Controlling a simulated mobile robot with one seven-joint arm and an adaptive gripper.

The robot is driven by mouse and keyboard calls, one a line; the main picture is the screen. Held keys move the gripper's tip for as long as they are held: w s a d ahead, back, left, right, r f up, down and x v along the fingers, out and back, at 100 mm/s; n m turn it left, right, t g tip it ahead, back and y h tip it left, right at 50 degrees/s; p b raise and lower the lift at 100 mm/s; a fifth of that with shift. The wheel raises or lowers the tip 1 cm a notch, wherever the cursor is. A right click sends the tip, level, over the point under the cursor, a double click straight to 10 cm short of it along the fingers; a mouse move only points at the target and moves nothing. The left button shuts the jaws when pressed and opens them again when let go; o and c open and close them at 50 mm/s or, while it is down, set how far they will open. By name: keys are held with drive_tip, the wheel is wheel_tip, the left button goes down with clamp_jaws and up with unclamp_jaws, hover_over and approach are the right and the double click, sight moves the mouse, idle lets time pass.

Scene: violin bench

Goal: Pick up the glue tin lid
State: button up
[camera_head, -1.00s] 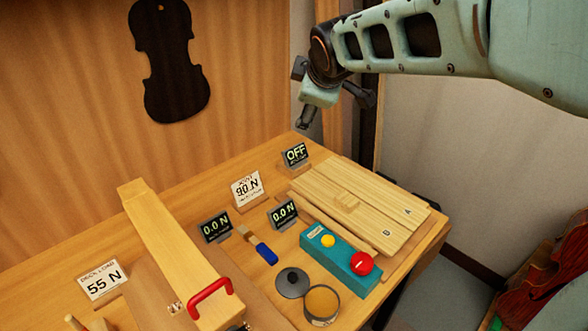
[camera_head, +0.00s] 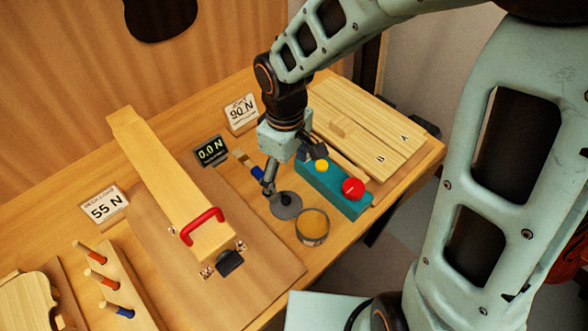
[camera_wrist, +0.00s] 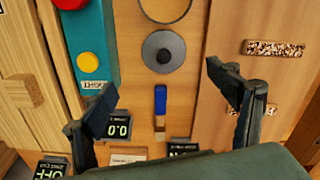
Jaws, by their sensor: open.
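The glue tin lid (camera_head: 288,208) is a dark grey disc with a small knob, lying flat on the bench beside the open glue tin (camera_head: 313,228). It shows whole in the wrist view (camera_wrist: 152,56), above centre and beyond my fingertips. My gripper (camera_head: 293,170) is open and points down over the bench near the lid. One finger overlaps the lid in the head view; contact cannot be told. In the wrist view my gripper (camera_wrist: 161,80) has nothing between its spread fingers.
A blue-handled brush (camera_wrist: 160,100) lies near the lid. A teal box (camera_head: 335,190) with yellow and red buttons stands to the right. A wooden piece with a red handle (camera_head: 203,224) is on the left. Upright displays (camera_head: 211,151) stand behind.

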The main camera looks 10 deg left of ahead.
hover_over(287, 201)
wheel_tip(287, 201, down, 5)
drive_tip(key=shift+d+f+b, duration=0.1)
drive_tip(key=shift+f+b, duration=0.05)
drive_tip(key=shift+b, duration=0.15)
drive_tip(key=shift+w+a+f, duration=0.15)
drive_tip(key=shift+f, duration=1.3)
drive_tip(key=shift+w+a+f, duration=0.1)
drive_tip(key=shift+a+f, duration=0.05)
drive_tip(key=shift+f, duration=1.25)
drive_tip(key=shift+s, duration=0.1)
drive_tip(key=c, duration=1.2)
drive_tip(key=shift+d, duration=0.1)
drive_tip(key=shift+c, duration=1.2)
drive_tip(key=shift+s, duration=0.1)
